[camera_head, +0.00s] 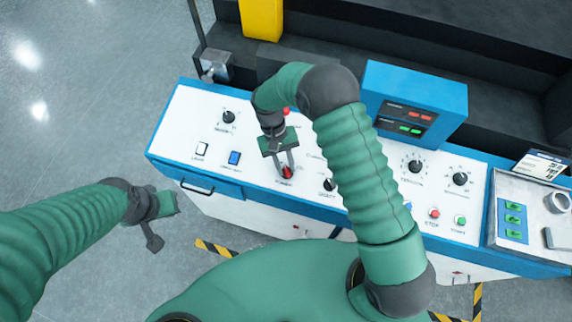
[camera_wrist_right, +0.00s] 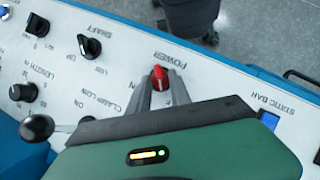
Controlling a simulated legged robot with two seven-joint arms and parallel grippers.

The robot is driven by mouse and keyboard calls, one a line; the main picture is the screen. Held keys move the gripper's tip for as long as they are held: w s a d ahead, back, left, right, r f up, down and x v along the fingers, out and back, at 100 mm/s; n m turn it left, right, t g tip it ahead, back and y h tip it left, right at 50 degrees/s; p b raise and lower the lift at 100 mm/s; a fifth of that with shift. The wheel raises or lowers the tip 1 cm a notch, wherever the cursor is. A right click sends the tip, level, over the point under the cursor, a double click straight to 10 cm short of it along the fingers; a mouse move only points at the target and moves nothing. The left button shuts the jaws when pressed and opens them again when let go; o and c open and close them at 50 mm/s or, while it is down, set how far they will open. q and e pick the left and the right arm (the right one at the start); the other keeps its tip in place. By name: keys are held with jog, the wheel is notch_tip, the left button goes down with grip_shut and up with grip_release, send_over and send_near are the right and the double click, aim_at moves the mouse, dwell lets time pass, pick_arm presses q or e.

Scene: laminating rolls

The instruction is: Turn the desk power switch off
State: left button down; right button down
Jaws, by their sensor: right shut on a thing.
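The power switch is a red knob (camera_head: 287,172) on the white control desk (camera_head: 190,115). In the right wrist view the red knob (camera_wrist_right: 160,77) sits below the printed word POWER, between my fingertips. My right gripper (camera_head: 284,168) reaches down from above and is shut on the knob; it also shows in the right wrist view (camera_wrist_right: 163,88). The fingers hide part of the knob and the markings around it. My left gripper (camera_head: 163,203) hangs over the floor left of the desk, away from the switch; whether its jaws are open is not clear.
A black SHAFT knob (camera_wrist_right: 89,46) is beside the power switch. A blue display box (camera_head: 415,103) stands at the back. Red stop (camera_head: 434,214) and green start (camera_head: 460,221) buttons are at the right.

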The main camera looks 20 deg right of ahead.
pick_arm(q)
jog(key=shift+f, duration=0.3)
pick_arm(e)
jog(key=shift+s+a+f+n+h, duration=0.2)
jog(key=shift+s+n+h, duration=0.2)
jog(key=shift+n, duration=0.5)
jog(key=c, duration=1.5)
grip_release()
jog(key=shift+d, duration=0.1)
pick_arm(q)
jog(key=shift+s+a, duration=0.1)
jog(key=shift+s, duration=0.25)
pick_arm(e)
jog(key=shift+r, duration=0.25)
